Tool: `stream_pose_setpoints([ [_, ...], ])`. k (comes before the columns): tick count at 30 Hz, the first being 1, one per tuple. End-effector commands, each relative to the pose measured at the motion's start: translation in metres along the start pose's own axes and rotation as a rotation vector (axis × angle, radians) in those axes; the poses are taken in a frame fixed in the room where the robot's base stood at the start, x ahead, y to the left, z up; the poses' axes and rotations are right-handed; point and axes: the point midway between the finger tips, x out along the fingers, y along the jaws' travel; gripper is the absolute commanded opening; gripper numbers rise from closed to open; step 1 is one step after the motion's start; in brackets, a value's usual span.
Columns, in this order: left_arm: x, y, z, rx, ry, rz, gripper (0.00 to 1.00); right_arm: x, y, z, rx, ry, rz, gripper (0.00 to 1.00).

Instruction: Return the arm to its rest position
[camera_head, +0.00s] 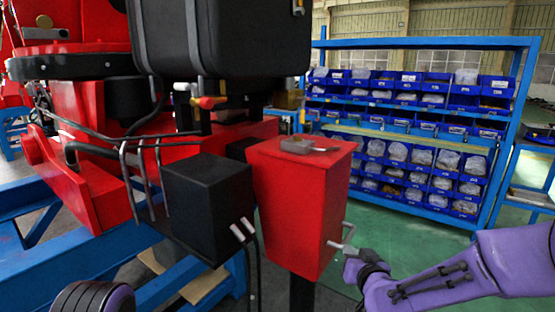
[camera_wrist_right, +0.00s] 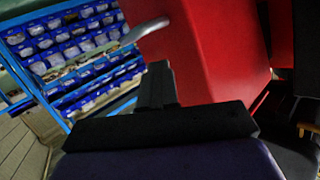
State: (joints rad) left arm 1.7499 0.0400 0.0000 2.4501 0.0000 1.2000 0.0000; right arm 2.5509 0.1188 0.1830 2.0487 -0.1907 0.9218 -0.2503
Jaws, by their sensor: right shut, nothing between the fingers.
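My right arm (camera_head: 450,282) is purple and comes in from the lower right of the head view. My right gripper (camera_head: 366,262) is at the right side of a red box, close below its grey handle (camera_head: 344,238). In the right wrist view the gripper (camera_wrist_right: 157,72) is shut and empty, and its fingers point toward the red box (camera_wrist_right: 205,50). The handle (camera_wrist_right: 146,30) is just beyond the fingertips there; I cannot tell whether they touch. Of my left arm only a dark, purple-edged part shows at the bottom left; its gripper is not in view.
The red box (camera_head: 303,210) stands beside a black box (camera_head: 207,200) with cables. Red crane machinery (camera_head: 90,165) on blue beams (camera_head: 180,285) fills the left. A blue rack (camera_head: 425,43) with several bins stands behind. Green floor (camera_head: 400,240) is open between the box and rack.

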Motion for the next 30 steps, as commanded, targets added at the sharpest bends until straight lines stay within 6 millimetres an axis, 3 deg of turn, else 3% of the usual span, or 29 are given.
stream_pose_setpoints([
  [1, 0.001, 0.0, 0.001, 0.0, 0.0, 0.0, 0.65, -0.009, 0.019, 0.045, 0.07, -0.065, 0.054, 0.0],
  [6, 0.003, 0.0, 0.001, 0.0, 0.0, 0.0, 0.65, -0.065, 0.082, 0.177, 0.264, -0.247, 0.273, 0.0],
  [8, 0.004, 0.0, 0.002, 0.0, 0.0, 0.0, 0.65, -0.094, 0.102, 0.219, 0.3, -0.313, 0.356, 0.0],
  [12, 0.006, 0.001, 0.002, 0.0, 0.0, 0.0, 0.65, -0.178, 0.142, 0.306, 0.315, -0.488, 0.541, 0.0],
  [15, 0.007, 0.001, 0.003, 0.0, 0.0, 0.0, 0.65, -0.239, 0.159, 0.353, 0.273, -0.632, 0.632, 0.0],
  [18, 0.008, 0.001, 0.003, 0.0, 0.0, 0.0, 0.65, -0.285, 0.169, 0.385, 0.236, -0.747, 0.68, 0.0],
  [21, 0.008, 0.001, 0.003, 0.0, 0.0, 0.0, 0.65, -0.308, 0.171, 0.404, 0.22, -0.812, 0.699, 0.0],
  [30, 0.008, 0.001, 0.003, 0.0, 0.0, 0.0, 0.65, -0.314, 0.171, 0.409, 0.218, -0.829, 0.702, 0.0],
])
